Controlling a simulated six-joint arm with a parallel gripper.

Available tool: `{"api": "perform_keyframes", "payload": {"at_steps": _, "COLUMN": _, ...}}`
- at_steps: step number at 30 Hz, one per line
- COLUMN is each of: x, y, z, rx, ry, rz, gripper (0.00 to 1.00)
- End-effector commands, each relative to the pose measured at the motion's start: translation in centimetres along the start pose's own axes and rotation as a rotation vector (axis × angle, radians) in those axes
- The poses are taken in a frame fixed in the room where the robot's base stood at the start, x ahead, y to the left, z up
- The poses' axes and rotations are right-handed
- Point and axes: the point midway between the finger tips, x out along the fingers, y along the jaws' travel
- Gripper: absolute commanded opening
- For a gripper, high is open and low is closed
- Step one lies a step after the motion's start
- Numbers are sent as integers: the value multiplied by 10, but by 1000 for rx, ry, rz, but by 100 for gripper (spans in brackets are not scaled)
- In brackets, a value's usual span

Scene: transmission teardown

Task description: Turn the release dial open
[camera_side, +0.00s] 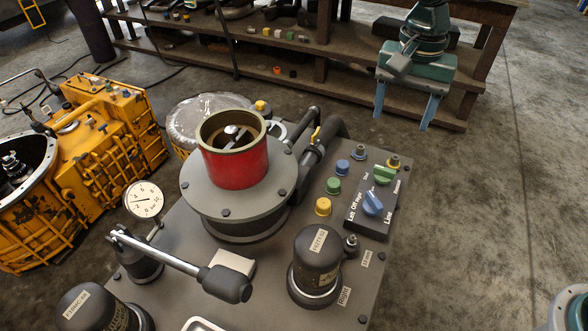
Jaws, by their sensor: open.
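A dark control panel (362,222) on the right side of the grey bench carries two dials. A blue dial (372,204) sits near its middle, beside lettering that seems to read "Left Off Right" and "Line". A green dial (384,174) sits behind it, with lettering too small to read. I cannot tell which of the two is the release dial. My gripper (404,118) hangs at the upper right, behind and above the panel in the picture. Its two blue fingers point down, apart and empty, touching neither dial.
Blue, green and yellow buttons (323,206) line the panel's left. A red cylinder (239,172) stands on a round grey flange. A black-capped filter (317,258) and a long lever handle (225,283) are in front.

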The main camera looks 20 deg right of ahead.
Motion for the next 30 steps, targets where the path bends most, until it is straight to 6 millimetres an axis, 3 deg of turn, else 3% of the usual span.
{"api": "perform_keyframes", "payload": {"at_steps": 8, "x": 30, "y": 1, "z": 0, "rx": 0, "ry": -2, "rz": 4, "gripper": 64}}
{"api": "perform_keyframes", "payload": {"at_steps": 24, "x": 110, "y": 1, "z": 0, "rx": -1, "ry": -2, "rz": 5, "gripper": 64}}
{"api": "perform_keyframes", "payload": {"at_steps": 30, "x": 126, "y": 1, "z": 0, "rx": -1, "ry": 0, "rz": 3, "gripper": 64}}
